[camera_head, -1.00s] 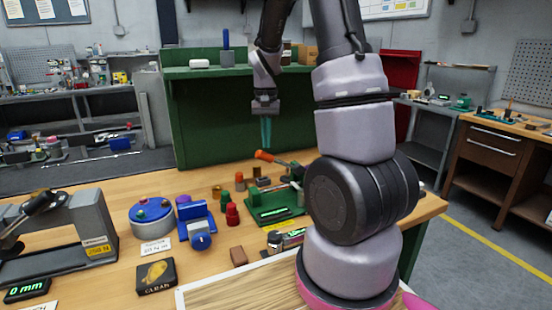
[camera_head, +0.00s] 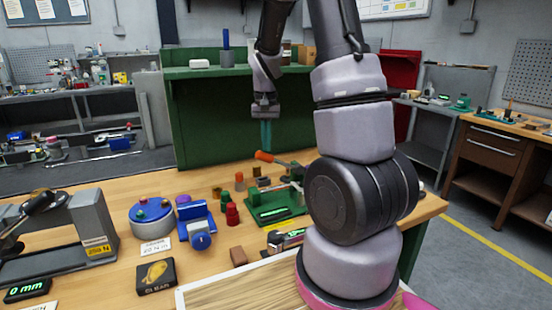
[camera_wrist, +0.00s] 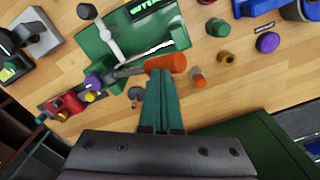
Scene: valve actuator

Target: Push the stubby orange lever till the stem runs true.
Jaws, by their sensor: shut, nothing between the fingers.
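The stubby orange lever (camera_head: 265,156) sticks up to the left from a green valve fixture (camera_head: 262,218) on the bench. In the wrist view, the orange lever end (camera_wrist: 166,64) lies just beyond my fingertips, and the green fixture (camera_wrist: 95,50) is behind it at the upper left. My gripper (camera_head: 266,146) points down with its teal fingers shut and empty, very close above the orange end. In the wrist view, my gripper (camera_wrist: 161,78) overlaps the lever's lower edge; I cannot tell whether they touch. My arm hides the fixture's right side.
Small coloured parts, including a red one (camera_head: 232,213), stand left of the fixture. A blue vise-like block (camera_head: 199,222) and a round blue-topped box (camera_head: 152,216) are farther left. A green shelf back panel (camera_head: 230,125) rises behind my gripper.

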